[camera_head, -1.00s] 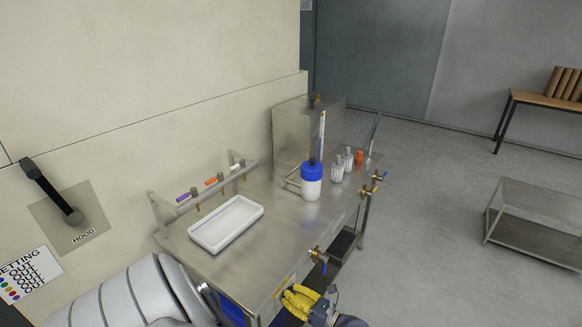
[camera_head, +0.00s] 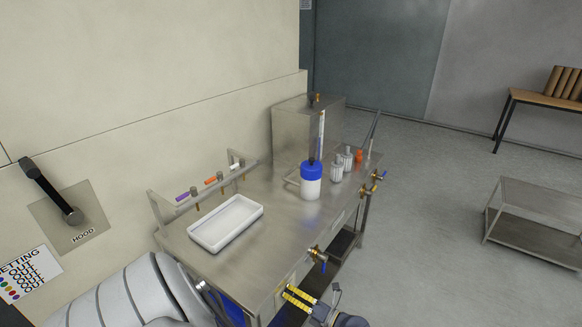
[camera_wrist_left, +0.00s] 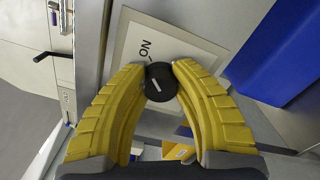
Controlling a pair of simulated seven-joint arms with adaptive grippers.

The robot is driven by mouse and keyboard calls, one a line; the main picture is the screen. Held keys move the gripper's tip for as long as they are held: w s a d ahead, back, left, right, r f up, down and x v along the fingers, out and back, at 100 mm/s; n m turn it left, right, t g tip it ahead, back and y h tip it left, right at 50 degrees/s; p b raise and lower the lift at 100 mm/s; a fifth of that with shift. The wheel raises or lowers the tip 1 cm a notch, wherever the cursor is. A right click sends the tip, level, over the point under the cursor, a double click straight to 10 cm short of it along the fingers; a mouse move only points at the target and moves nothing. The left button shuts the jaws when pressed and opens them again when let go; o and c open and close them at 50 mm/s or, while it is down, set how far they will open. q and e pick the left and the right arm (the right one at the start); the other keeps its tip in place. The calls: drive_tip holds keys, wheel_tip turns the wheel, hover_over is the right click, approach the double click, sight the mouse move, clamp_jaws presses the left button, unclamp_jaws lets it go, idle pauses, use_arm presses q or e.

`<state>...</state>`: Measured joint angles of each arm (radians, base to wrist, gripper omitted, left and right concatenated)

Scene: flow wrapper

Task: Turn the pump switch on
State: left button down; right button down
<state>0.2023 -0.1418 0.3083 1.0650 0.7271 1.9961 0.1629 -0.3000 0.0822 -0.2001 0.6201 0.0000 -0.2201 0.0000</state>
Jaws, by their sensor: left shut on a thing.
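The pump switch is a round black knob (camera_wrist_left: 160,83) with a white line on its face, on a pale plate (camera_wrist_left: 128,48) marked "ON" in the left wrist view. My left gripper (camera_wrist_left: 162,70) has its two yellow fingers shut on the knob, one on each side. In the head view the left gripper (camera_head: 301,297) shows at the bottom, at the front side of the steel bench (camera_head: 262,258). The knob is hidden in the head view. My right gripper is not in view.
On the bench are a white tray (camera_head: 226,222), a blue-capped bottle (camera_head: 311,182), small bottles (camera_head: 337,170) and a steel box (camera_head: 292,128). Brass valves (camera_head: 317,254) stick out from the front edge near the left gripper. Blue panel (camera_wrist_left: 285,55) beside the plate.

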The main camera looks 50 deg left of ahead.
use_arm(q)
drive_tip(key=shift+w+a+r, duration=0.1)
drive_tip(key=shift+w+r, duration=0.15)
drive_tip(key=c, duration=1.5)
unclamp_jaws()
drive_tip(key=o, duration=0.5)
drive_tip(key=shift+s+f, duration=0.15)
